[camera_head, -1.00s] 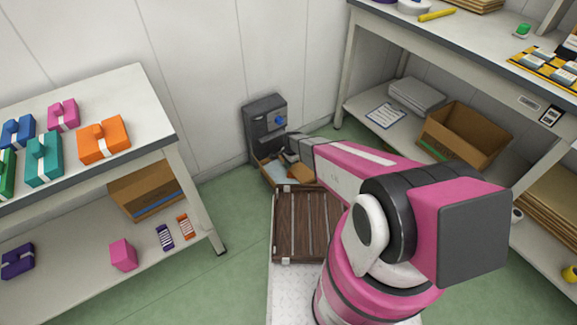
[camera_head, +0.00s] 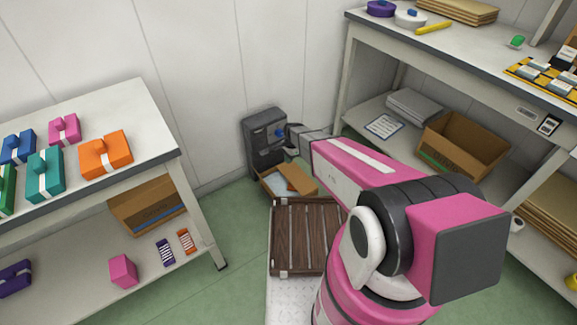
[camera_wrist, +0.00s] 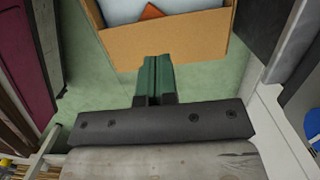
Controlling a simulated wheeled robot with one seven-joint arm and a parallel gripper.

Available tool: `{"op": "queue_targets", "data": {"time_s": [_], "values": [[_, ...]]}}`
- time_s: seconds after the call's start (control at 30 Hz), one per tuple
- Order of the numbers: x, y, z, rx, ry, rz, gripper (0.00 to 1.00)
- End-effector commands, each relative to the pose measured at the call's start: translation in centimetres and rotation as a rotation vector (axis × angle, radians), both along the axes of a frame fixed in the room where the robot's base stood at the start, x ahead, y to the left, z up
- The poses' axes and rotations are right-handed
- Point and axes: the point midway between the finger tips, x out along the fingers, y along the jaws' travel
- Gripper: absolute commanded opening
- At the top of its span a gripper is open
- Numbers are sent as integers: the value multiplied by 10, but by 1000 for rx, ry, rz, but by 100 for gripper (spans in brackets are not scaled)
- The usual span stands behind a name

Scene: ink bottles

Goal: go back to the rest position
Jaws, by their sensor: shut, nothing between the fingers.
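My gripper (camera_wrist: 154,80) shows in the wrist view with its green fingers together and nothing between them. It hangs over green floor, in front of the wall of an open cardboard box (camera_wrist: 170,42). In the head view my gripper is small and partly hidden at the end of my pink arm, beside the dark grey machine with a blue knob (camera_head: 263,150). The open cardboard box (camera_head: 268,190) stands on the floor below it, with pale and orange-brown contents.
A slatted brown wooden crate (camera_head: 308,238) lies in front of my arm's base. A right bench (camera_head: 470,85) has a lower shelf with another box (camera_head: 463,145). Green floor (camera_head: 235,225) is clear between.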

Motion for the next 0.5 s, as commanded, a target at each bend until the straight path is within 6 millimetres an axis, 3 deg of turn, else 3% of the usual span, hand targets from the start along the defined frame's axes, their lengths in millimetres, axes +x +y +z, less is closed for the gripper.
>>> {"op": "queue_targets", "data": {"time_s": [0.33,0.43,0.5], "values": [[-4,-4,15,0,-3,16,0],[-16,-21,39,-2,-17,80,0],[-30,-40,68,-4,-36,161,0]]}}
